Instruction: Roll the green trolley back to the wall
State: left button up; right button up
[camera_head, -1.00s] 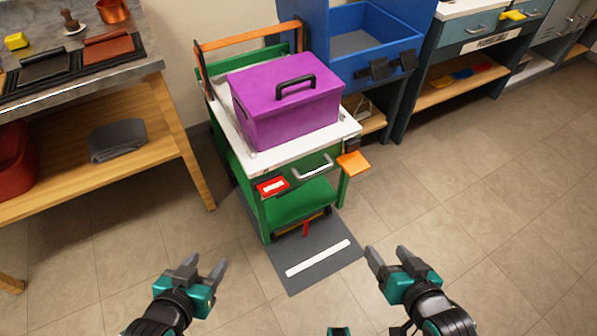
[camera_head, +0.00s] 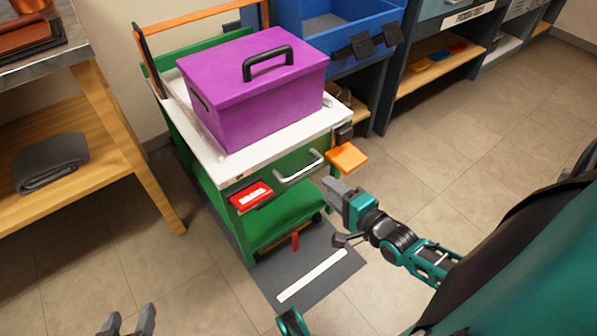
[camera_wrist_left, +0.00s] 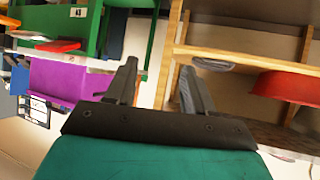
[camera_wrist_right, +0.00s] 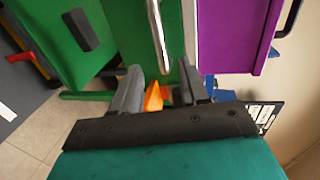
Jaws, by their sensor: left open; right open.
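The green trolley (camera_head: 180,128) stands on the floor near the wall, with a white top and a purple toolbox (camera_head: 262,88) on it. Its front has a metal handle (camera_head: 299,168), a red label plate (camera_head: 250,196) and an orange flap (camera_head: 347,158) at the right corner. A red pedal (camera_head: 295,241) shows low down. My right gripper (camera_head: 334,212) is open and empty, in front of the trolley's right side below the flap. The right wrist view shows the flap (camera_wrist_right: 153,97) beyond its fingers. My left gripper (camera_head: 128,322) is open and empty at the bottom left, apart from the trolley.
A grey mat (camera_head: 345,268) with a white stripe lies under the trolley's front. A wooden workbench (camera_head: 130,150) with a grey cloth on its shelf stands left. Blue and grey cabinets (camera_head: 400,75) stand behind and to the right. Tiled floor is free at front and right.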

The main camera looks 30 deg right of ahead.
aim_at(305, 168)
jog(key=b+x, duration=0.3)
jog(key=x, duration=0.7)
jog(key=shift+w+a+f, duration=0.1)
jog(key=shift+w+a, duration=0.05)
jog(key=shift+w, duration=0.2)
pick_arm(q)
jog(key=shift+d+f, duration=0.7)
jog(key=shift+f, duration=0.25)
jog(key=shift+w, duration=0.1)
pick_arm(e)
jog(key=shift+c, duration=0.2)
pick_arm(q)
jog(key=shift+a, duration=0.2)
pick_arm(e)
grip_shut()
